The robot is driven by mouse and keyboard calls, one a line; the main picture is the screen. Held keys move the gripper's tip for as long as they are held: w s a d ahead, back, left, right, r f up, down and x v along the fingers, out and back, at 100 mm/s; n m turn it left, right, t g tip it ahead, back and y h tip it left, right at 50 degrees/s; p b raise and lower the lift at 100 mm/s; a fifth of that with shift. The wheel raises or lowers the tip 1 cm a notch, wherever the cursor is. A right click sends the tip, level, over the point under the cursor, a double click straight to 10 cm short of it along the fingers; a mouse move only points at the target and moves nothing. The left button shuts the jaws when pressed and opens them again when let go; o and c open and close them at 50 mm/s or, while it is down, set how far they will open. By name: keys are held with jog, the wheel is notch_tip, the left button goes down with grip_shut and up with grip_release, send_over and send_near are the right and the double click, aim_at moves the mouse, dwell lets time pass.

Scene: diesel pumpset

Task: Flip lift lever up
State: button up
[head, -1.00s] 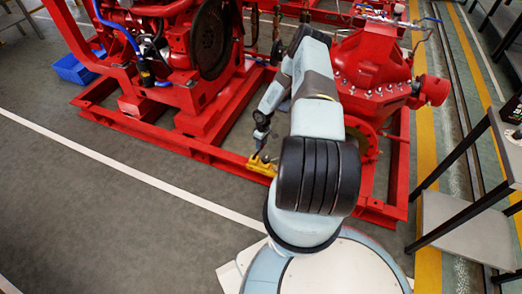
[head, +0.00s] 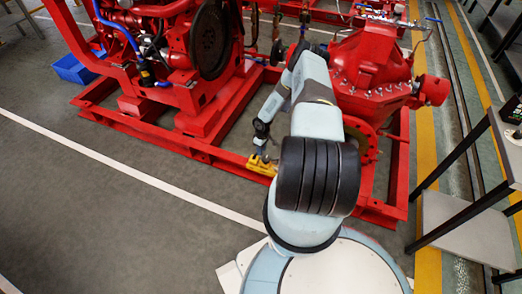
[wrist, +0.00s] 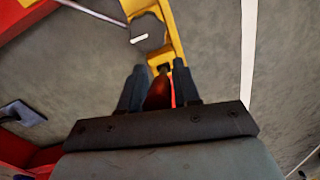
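A yellow fixture (head: 262,165) sits on the near rail of the red base frame in the head view. In the wrist view its yellow body (wrist: 172,32) runs down from the top, with a grey hexagonal piece (wrist: 147,33) on its left side. A red, handle-like part (wrist: 159,92), likely the lever, stands between the two fingers of my gripper (wrist: 159,88). The fingers flank it closely; whether they press on it cannot be told. In the head view my gripper (head: 261,150) is just above the yellow fixture, small and partly unclear.
The red engine and pump skid (head: 205,152) fills the area beyond the yellow fixture. A red pump housing (head: 372,68) stands to the right of my arm. A grey-topped table (head: 465,230) is at the right. Grey floor (head: 110,210) lies open at the left.

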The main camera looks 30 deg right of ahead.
grip_shut()
jog(key=shift+a, duration=0.1)
